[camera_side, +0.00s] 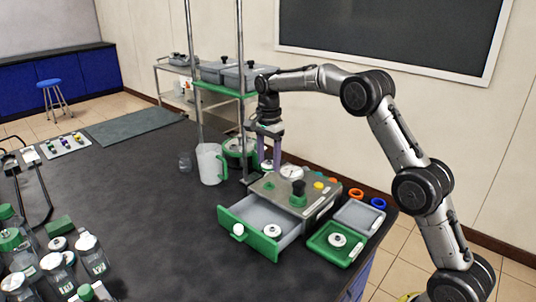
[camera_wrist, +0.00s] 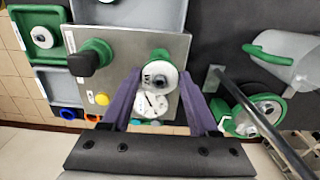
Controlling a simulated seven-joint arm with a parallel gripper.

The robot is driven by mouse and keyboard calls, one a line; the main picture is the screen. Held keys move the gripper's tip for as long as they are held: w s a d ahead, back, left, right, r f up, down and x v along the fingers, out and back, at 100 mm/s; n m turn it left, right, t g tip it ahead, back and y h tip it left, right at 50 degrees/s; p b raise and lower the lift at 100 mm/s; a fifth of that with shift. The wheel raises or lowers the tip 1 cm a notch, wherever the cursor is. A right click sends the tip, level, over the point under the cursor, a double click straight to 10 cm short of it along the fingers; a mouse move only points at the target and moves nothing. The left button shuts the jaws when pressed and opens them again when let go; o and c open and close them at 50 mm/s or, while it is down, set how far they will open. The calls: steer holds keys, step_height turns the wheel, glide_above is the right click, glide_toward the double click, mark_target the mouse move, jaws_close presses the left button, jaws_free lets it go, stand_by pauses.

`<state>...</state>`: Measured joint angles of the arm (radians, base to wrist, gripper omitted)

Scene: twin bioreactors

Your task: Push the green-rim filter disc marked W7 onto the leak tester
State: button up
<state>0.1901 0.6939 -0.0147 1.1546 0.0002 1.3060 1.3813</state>
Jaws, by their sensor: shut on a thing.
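The leak tester is a grey metal box (camera_side: 326,195) with a round dial gauge, a dark green-based knob and a yellow button. In the wrist view its top plate (camera_wrist: 120,52) fills the middle. My gripper (camera_side: 269,168) points down at the tester's far left end in the side view. Its purple fingers (camera_wrist: 160,78) are shut on a white filter disc with a green rim (camera_wrist: 159,74), beside the dial gauge (camera_wrist: 150,105). A dark mark shows on the disc, too small to read surely. Whether the disc touches the tester's port, I cannot tell.
An open drawer (camera_side: 238,217) at the tester's front holds another disc (camera_side: 272,231). An open green case (camera_side: 318,243) holds one more disc (camera_side: 337,240). A green-handled jug (camera_side: 209,164) and a stand pole (camera_wrist: 262,118) are close by. Bottles (camera_side: 88,254) crowd the front left; the bench centre is clear.

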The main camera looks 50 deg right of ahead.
mark_target(268, 183)
steer(key=shift+f, duration=2.2)
steer(key=shift+f, duration=0.7)
stand_by(1.3)
steer(key=o, duration=1.4)
steer(key=shift+o, duration=0.3)
steer(key=shift+r, duration=3.5)
jaws_close()
